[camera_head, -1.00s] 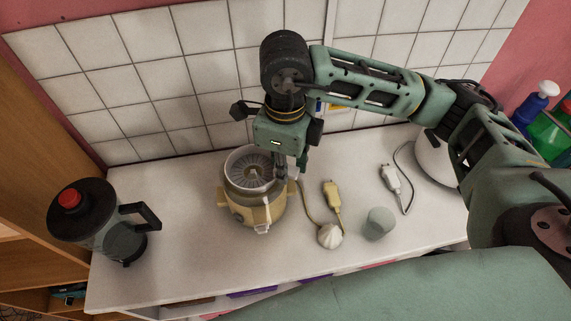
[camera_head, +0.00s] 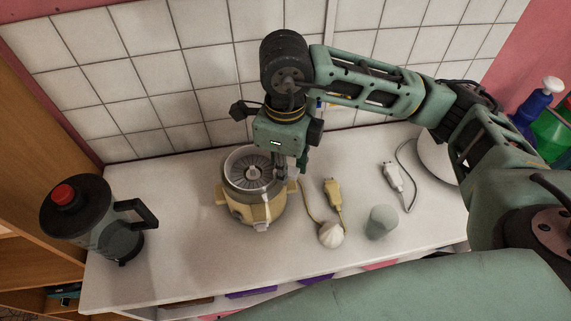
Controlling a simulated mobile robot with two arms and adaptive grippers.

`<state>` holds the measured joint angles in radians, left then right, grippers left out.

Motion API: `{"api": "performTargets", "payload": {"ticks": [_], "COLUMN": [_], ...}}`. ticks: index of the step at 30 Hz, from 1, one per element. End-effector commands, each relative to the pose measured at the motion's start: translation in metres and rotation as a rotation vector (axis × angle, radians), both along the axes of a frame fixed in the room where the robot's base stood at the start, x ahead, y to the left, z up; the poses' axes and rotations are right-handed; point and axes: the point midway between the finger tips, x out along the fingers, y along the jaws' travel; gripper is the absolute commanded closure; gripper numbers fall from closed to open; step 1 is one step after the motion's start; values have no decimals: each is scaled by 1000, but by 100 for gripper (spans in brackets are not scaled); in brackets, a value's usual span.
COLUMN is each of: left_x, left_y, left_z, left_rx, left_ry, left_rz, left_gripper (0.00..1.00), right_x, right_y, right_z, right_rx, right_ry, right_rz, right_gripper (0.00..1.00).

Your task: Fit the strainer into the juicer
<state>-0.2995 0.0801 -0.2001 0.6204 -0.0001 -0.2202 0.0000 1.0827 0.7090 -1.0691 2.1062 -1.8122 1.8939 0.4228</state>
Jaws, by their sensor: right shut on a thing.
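The strainer (camera_head: 246,164) is a round, light grey ribbed bowl at the top of the juicer. The juicer (camera_head: 250,206) is a yellow-beige round body with a white spout on the shelf top. My right gripper (camera_head: 291,177) points down at the right edge of the strainer and is shut on it. Its fingertips are partly hidden, and I cannot tell whether the strainer is fully seated in the juicer. My left gripper is not in view.
A dark blender jug (camera_head: 97,218) with a red knob stands at left. A yellow plug (camera_head: 333,190), a garlic-like white bulb (camera_head: 331,234), a grey-green cup (camera_head: 381,222) and a white plug (camera_head: 392,175) lie right of the juicer. The front middle of the white shelf top (camera_head: 190,260) is clear.

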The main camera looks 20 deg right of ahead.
Motion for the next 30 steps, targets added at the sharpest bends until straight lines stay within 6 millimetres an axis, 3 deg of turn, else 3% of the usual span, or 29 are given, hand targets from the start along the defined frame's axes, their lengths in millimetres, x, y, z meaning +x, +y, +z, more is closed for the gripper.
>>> {"api": "performTargets", "payload": {"ticks": [10, 11, 18, 30], "left_x": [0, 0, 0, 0], "left_y": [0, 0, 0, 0], "left_z": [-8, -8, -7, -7], "left_rx": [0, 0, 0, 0], "left_ry": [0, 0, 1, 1], "left_rz": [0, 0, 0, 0], "left_gripper": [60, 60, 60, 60], "right_x": [0, 0, 0, 0], "right_y": [0, 0, 0, 0], "right_z": [-6, -6, -6, -6], "right_rx": [0, 0, 0, -1], "right_ry": [0, 0, 1, 1], "right_rz": [0, 0, 0, 0], "right_gripper": [100, 78, 57, 57]}}
